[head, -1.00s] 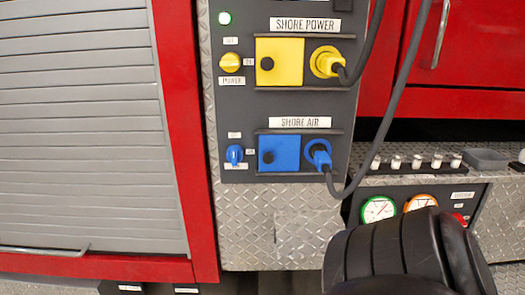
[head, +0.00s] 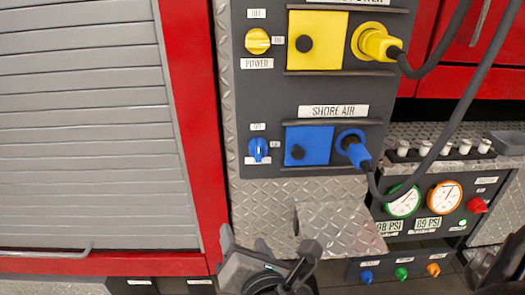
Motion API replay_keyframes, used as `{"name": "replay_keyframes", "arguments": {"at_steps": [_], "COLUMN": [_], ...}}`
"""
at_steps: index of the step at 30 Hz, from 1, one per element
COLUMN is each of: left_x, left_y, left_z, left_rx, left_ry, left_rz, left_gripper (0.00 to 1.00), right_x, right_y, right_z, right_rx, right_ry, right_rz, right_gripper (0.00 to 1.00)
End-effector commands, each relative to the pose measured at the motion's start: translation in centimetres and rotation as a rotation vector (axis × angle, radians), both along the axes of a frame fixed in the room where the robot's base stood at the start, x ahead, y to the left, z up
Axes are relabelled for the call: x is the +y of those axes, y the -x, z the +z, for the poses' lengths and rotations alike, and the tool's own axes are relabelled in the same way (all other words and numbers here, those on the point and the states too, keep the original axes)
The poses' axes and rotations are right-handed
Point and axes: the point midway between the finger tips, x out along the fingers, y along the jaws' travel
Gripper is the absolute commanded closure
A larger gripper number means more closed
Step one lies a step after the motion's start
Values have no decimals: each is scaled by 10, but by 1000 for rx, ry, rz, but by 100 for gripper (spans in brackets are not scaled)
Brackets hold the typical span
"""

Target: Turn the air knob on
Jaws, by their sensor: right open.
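The blue air knob (head: 257,150) is on the dark panel (head: 262,100), left of the blue SHORE AIR cover (head: 308,146). Its grip looks upright, toward the small label above it; a second small label is at its right. My right gripper (head: 268,250) is at the bottom centre, below the knob and clear of it, with its jaws apart and nothing seen between them.
A blue plug (head: 354,151) with a dark cable sits right of the cover. Above are a yellow power knob (head: 257,41) and yellow plug (head: 378,43). A diamond-plate ledge (head: 340,228) juts out below. Gauges (head: 403,201) are at right; a grey shutter (head: 80,130) is left.

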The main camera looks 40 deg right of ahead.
Motion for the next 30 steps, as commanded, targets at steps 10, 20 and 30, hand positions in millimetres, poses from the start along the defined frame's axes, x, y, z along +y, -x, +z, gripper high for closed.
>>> {"name": "replay_keyframes", "arguments": {"at_steps": [10, 20, 30], "left_x": [2, -5, -8], "left_y": [0, -7, -7], "left_z": [-5, -20, -20], "left_rx": [6, -38, -53], "left_ry": [-15, 59, 97], "left_rz": [-8, 9, 16], "left_gripper": [64, 64, 64], "right_x": [-42, -68, -97], "right_y": [12, -38, -90], "right_z": [74, 66, 75], "right_rx": [-90, -93, -85], "right_ry": [482, 477, 482], "right_rz": [-137, -139, -138], "right_gripper": [42, 42, 42]}}
